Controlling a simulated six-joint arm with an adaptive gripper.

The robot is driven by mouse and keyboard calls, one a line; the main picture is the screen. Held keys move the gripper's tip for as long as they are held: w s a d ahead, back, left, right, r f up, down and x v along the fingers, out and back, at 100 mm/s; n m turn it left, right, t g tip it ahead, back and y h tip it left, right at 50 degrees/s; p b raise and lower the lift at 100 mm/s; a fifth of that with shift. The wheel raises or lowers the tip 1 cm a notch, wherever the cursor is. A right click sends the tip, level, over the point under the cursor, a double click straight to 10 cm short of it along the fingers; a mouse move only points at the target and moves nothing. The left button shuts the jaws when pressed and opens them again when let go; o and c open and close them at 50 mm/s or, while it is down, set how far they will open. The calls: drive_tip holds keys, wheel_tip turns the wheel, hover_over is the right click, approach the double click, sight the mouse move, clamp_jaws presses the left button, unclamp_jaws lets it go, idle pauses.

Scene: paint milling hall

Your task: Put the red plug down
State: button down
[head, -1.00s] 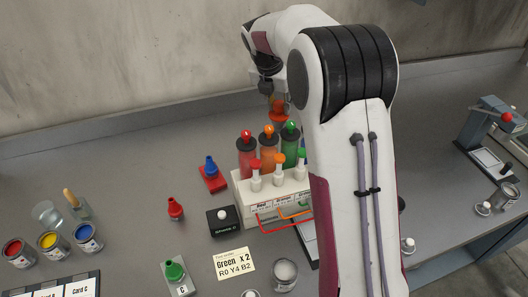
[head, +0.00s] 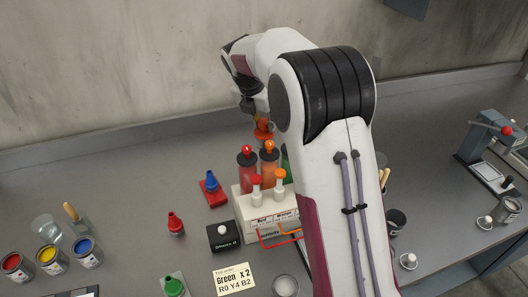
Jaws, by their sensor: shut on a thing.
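A red plug (head: 176,223) stands upright on the grey bench, left of the bottle rack and apart from my gripper. My gripper (head: 261,118) is above the back of the rack, small and mostly in shadow, partly hidden by my arm. It is shut on an orange-red piece (head: 263,131), held just above the orange bottle. The piece's full shape is hard to make out. A green plug (head: 174,286) stands at the lower edge.
The white rack (head: 247,208) holds bottles with coloured tops, the right end hidden by my arm. A black box (head: 222,237) with a white knob and a paper card (head: 234,280) lie in front. Paint cans (head: 52,260) stand at left. The bench behind the plugs is clear.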

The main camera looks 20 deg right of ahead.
sight(264, 132)
drive_tip(key=shift+f, duration=1.7)
drive_tip(key=shift+f, duration=2.5)
drive_tip(key=shift+f, duration=0.1)
drive_tip(key=c, duration=1.7)
unclamp_jaws()
drive_tip(key=v, duration=1.2)
drive_tip(key=shift+w, duration=0.1)
drive_tip(key=shift+r, duration=0.25)
